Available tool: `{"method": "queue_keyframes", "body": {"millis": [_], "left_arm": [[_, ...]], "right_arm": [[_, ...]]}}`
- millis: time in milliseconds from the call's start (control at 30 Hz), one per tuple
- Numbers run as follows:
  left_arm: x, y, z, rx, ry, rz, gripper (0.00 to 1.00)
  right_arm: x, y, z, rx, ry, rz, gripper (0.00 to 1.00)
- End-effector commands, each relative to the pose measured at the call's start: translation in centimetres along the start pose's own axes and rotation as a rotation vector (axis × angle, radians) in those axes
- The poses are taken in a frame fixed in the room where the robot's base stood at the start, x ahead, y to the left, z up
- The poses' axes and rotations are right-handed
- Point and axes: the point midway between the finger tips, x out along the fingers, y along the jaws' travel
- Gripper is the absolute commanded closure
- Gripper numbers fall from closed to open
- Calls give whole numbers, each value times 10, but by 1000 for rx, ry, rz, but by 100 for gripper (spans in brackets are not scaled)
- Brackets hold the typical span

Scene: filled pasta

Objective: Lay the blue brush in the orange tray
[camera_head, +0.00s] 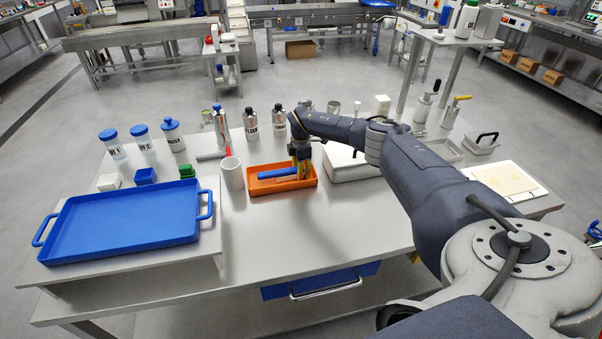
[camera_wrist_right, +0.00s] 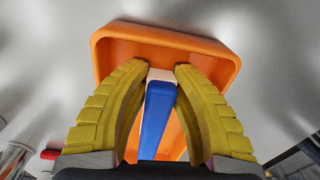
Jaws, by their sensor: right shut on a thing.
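The orange tray (camera_head: 262,189) lies on the grey table, in the middle of the head view; its rim (camera_wrist_right: 165,38) also shows in the right wrist view. The blue brush (camera_head: 278,173) lies lengthwise over the tray, within its outline. In the right wrist view the blue part of the brush (camera_wrist_right: 156,118) runs between my yellow fingers, with a white part at the fingertips. My right gripper (camera_head: 302,179) points down at the tray's right part and is shut on the brush (camera_wrist_right: 166,72). I cannot tell whether the brush touches the tray floor. My left gripper is not in view.
A white cup (camera_head: 233,175) stands close left of the tray. A white box (camera_head: 348,165) is close on its right. A large blue tray (camera_head: 125,225) sits on the left. Several bottles stand behind. The table in front of the orange tray (camera_head: 300,230) is clear.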

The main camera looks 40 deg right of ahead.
Motion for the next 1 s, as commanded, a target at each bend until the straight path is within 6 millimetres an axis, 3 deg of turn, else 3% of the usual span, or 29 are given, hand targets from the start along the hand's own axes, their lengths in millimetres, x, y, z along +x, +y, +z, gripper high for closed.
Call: {"method": "queue_keyframes", "body": {"millis": [133,167,333,667,867,1000], "left_arm": [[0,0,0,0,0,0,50],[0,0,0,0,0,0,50],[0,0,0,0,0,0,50],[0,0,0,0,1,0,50],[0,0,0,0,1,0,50],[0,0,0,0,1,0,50]], "right_arm": [[2,0,0,0,0,-1,100],[3,0,0,0,0,-1,73],[2,0,0,0,0,0,54],[-1,0,0,0,0,1,53],[-24,1,1,-2,0,3,53],[-50,1,1,-1,1,4,53]]}}
